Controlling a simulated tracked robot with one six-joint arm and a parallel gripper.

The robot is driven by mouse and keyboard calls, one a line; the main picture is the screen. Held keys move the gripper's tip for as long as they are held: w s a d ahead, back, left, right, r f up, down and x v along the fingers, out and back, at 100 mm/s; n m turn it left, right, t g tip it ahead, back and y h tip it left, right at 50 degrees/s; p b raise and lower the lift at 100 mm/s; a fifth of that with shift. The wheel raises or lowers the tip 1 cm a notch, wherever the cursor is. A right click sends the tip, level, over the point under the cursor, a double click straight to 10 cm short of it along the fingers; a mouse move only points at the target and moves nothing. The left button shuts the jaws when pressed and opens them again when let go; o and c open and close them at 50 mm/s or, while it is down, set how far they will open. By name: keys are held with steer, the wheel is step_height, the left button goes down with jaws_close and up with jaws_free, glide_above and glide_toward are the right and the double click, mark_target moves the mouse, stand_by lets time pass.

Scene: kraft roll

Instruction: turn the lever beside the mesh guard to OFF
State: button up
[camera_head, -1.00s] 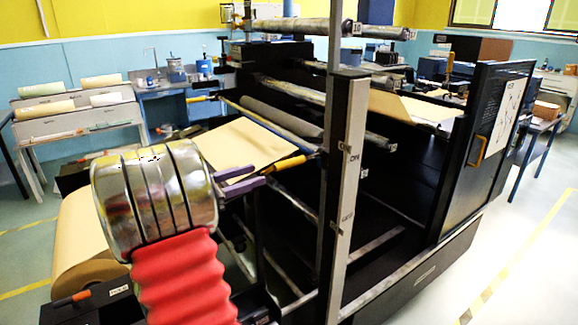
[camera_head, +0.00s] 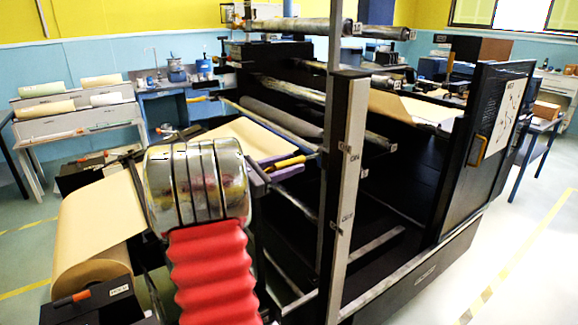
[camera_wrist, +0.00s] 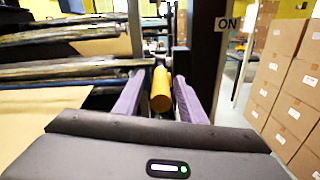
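The lever's yellow-orange handle (camera_head: 290,162) points left from the dark post of the machine, about level with the ON label (camera_head: 350,152). The OFF label (camera_head: 346,218) is lower on the same post. In the wrist view the handle (camera_wrist: 161,92) lies end-on between the purple fingers of my gripper (camera_wrist: 163,76). The fingers are open on either side of it, with a small gap visible. In the head view my gripper (camera_head: 280,173) is at the handle, partly hidden by my wrist. I cannot clearly pick out the mesh guard.
A silvery upright (camera_head: 345,180) stands just right of the lever. A kraft paper roll (camera_head: 90,262) lies at lower left, with its sheet running into the machine. Stacked cartons (camera_wrist: 285,85) show at right in the wrist view. A black door panel (camera_head: 485,150) stands at right.

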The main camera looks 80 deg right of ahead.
steer(key=shift+s+d, duration=0.1)
jaws_close()
stand_by(0.5)
